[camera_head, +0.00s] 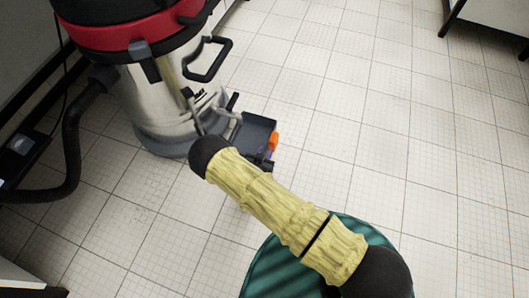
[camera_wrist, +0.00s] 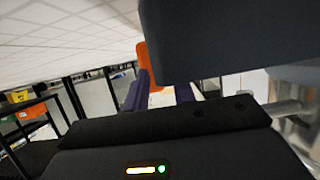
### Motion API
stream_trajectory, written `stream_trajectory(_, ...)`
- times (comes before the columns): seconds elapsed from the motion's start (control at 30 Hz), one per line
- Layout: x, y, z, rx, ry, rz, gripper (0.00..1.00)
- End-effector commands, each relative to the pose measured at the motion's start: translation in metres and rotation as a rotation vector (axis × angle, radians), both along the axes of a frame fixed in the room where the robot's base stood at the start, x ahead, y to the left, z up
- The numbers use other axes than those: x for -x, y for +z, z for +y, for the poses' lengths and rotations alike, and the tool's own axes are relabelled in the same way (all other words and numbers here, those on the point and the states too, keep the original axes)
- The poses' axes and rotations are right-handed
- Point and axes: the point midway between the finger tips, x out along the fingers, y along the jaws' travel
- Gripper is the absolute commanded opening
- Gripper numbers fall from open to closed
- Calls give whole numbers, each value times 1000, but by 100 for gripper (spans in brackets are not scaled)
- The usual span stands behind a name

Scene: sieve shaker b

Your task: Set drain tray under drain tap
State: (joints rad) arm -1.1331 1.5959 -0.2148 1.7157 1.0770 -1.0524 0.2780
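The dark grey drain tray (camera_head: 262,124) is beside the foot of the shiny metal drum. It has an orange piece (camera_head: 273,141) at its right side. In the wrist view the tray (camera_wrist: 235,38) fills the upper right, close by, with the orange piece (camera_wrist: 147,62) at its edge. My gripper (camera_wrist: 160,95) has two purple fingers spread apart, with a bright gap between them. They are just by the orange piece; I cannot tell whether they touch it. In the head view my arm partly hides the gripper. The drain tap is not clearly seen; a metal pipe (camera_wrist: 285,108) shows at right.
The machine with a red band (camera_head: 125,38), metal drum (camera_head: 165,105) and black handle (camera_head: 208,60) stands at upper left. Its black hose (camera_head: 72,150) curves down at far left. Tiled floor (camera_head: 350,120) to the right is clear. A table (camera_head: 490,15) is at upper right.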

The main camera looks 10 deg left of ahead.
Motion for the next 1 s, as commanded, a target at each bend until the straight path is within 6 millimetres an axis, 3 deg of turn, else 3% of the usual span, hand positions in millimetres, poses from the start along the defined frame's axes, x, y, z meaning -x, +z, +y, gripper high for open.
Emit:
stream_trajectory(0.33, 0, 5, 0, 0, 1, -1, 25)
stream_trajectory(0.43, 9, 9, 1, 0, 1, 1, 25)
stream_trajectory(1.0, 101, 48, 8, 0, 0, 1, 25)
